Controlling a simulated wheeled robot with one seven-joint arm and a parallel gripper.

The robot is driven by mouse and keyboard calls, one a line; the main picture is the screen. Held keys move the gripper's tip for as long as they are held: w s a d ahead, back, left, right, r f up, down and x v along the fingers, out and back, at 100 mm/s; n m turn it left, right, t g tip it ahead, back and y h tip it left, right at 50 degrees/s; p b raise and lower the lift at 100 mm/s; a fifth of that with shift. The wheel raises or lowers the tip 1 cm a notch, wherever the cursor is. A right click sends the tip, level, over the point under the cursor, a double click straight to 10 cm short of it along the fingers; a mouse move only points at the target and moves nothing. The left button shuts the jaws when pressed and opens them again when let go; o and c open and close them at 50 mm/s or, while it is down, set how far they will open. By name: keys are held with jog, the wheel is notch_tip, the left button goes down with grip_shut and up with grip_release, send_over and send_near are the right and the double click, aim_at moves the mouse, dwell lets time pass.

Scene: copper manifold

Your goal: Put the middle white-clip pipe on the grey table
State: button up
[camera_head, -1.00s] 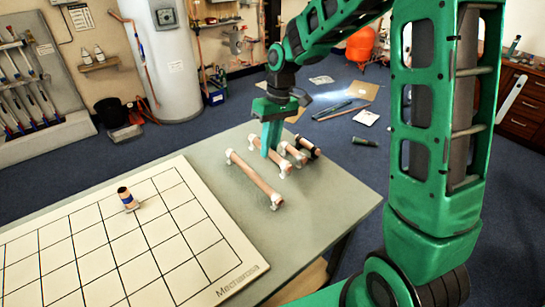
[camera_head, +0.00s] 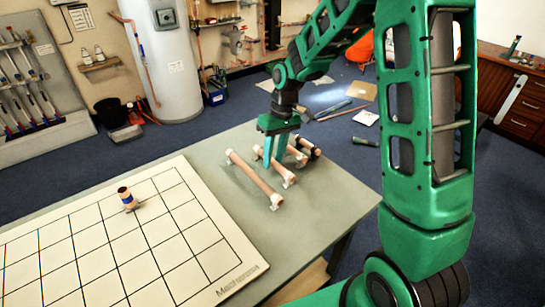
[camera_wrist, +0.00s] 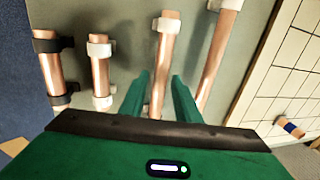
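Several copper pipes lie side by side on the grey table (camera_head: 325,205). The middle white-clip pipe (camera_head: 268,160) lies between a longer white-clip pipe (camera_head: 250,177) and a shorter white-clip pipe (camera_head: 295,152). My gripper (camera_head: 267,160) points down over this middle pipe. I cannot tell whether the pipe touches the table.
A black-clip pipe (camera_head: 308,147) lies at the far right of the row. A white gridded board (camera_head: 95,245) covers the table's left part, with a short copper piece with a blue band (camera_head: 127,198) on it. The table's right front part is clear.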

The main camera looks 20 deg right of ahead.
jog(key=shift+r, duration=0.1)
notch_tip(320, 180, up, 12)
jog(key=d, duration=0.2)
jog(key=s+d+r+m+h, duration=0.1)
jog(key=s+d+m, duration=0.2)
jog(key=s+d, duration=0.4)
jog(key=s+d+r+m, duration=0.2)
jog(key=s+d, duration=0.2)
jog(key=s, duration=0.4)
jog(key=s+d+f+m, duration=0.1)
jog(key=s+d+m, duration=0.1)
jog(key=s, duration=0.6)
jog(key=s+d+f+m, duration=0.2)
jog(key=s+m, duration=0.1)
jog(key=s, duration=0.5)
jog(key=shift+s+d+f+t+h, duration=0.15)
jog(key=shift+s+t+h, duration=0.05)
jog(key=shift+t+h, duration=0.2)
